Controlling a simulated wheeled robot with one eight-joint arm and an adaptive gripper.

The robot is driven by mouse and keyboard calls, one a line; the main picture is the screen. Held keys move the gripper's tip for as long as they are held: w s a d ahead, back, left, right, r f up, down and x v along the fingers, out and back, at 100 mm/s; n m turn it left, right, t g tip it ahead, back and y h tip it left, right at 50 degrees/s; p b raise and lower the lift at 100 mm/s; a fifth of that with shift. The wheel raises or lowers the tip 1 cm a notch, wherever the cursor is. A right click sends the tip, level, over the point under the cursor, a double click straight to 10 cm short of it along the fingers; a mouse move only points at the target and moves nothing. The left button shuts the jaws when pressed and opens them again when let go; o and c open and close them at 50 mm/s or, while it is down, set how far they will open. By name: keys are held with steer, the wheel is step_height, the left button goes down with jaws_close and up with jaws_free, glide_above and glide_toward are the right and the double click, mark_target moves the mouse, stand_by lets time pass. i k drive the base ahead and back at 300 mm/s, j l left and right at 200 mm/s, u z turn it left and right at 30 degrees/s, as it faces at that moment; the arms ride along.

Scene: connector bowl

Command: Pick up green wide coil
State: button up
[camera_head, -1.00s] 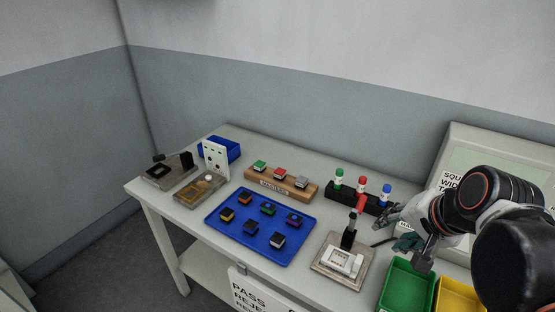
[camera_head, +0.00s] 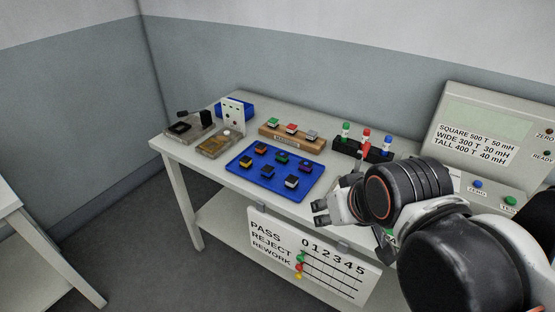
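A small dark coil with a green-teal top (camera_head: 282,157) sits in the back row of the blue tray (camera_head: 240,167), among several other coils. It looks like the green coil, but it is too small to tell its width. A green-topped block (camera_head: 273,123) sits on the wooden holder (camera_head: 291,142). My gripper (camera_head: 321,213) is in front of the table's front edge, right of and nearer than the tray. Its two dark fingertips are apart with nothing seen between them. It is clear of the coils.
A meter box (camera_head: 480,125) stands at right. Fixtures (camera_head: 188,127) and a blue bin (camera_head: 247,106) are at the table's left. A sign (camera_head: 310,255) hangs in front. My arm hides the right front of the table.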

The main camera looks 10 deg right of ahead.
mark_target(282, 157)
steer(key=j+z, duration=0.1)
steer(key=z, duration=0.4)
steer(key=i+j+z, duration=0.1)
steer(key=z, duration=0.4)
steer(key=j+z, duration=0.2)
steer(key=z, duration=0.25)
steer(key=j+z, duration=0.15)
steer(key=z, duration=0.35)
steer(key=j+z, duration=0.15)
steer(key=z, duration=0.35)
steer(key=k+j+z, duration=0.45)
steer(key=j, duration=0.35)
steer(key=k+j+z, duration=0.4)
steer(key=k+j, duration=0.15)
steer(key=k+j+z, duration=0.45)
steer(key=k+j, duration=0.35)
steer(key=k, duration=0.15)
steer(key=k+j, duration=0.2)
steer(key=k, duration=0.15)
